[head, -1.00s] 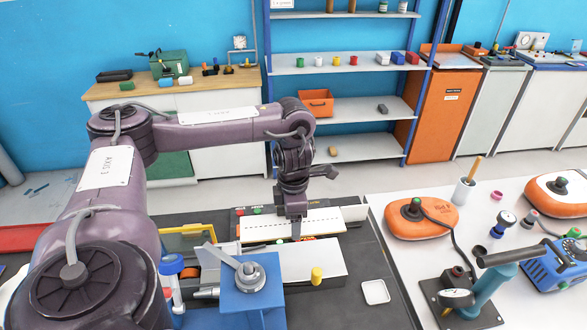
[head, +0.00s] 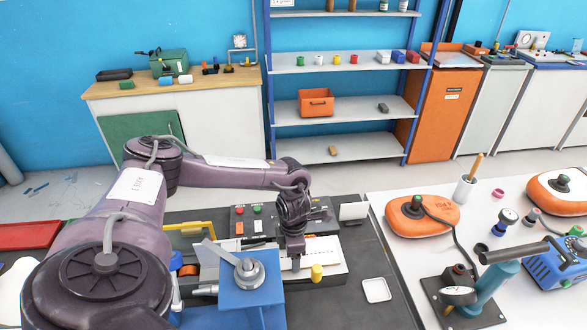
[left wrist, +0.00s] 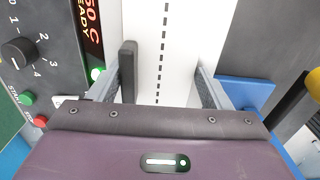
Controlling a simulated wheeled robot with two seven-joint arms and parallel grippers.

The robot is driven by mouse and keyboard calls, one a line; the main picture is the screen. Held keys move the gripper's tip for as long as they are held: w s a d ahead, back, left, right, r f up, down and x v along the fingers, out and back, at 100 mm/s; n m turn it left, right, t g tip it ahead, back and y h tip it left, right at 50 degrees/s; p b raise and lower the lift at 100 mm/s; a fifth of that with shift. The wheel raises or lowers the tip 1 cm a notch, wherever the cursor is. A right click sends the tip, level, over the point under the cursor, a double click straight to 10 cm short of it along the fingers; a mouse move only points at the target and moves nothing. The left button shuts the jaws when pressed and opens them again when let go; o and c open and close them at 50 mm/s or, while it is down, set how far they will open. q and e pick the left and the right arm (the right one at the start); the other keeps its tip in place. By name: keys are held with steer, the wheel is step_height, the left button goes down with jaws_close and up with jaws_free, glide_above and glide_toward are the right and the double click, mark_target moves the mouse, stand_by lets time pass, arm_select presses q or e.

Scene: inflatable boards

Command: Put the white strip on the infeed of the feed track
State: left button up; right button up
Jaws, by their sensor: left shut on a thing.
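The white strip (head: 326,246) with a line of dark marks lies low over the white bed of the feed track (head: 336,270), beside the yellow knob. I cannot tell whether it rests on the track. My left gripper (head: 297,266) is shut on the strip from above and hides part of it. In the left wrist view the strip (left wrist: 180,45) runs away between the fingers of my left gripper (left wrist: 162,82), its dashed line lengthwise. A dark upright post (left wrist: 128,70) stands near the left finger. My right gripper is not in view.
A control box (head: 249,213) with buttons stands behind the track; its panel (left wrist: 45,65) is close left in the wrist view. A blue block with a lever (head: 250,290) stands left of the track. A small white tray (head: 376,290) lies on the dark bench at right.

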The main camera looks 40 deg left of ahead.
arm_select(q)
steer(key=o, duration=0.5)
steer(key=shift+f, duration=0.15)
steer(key=o, duration=0.5)
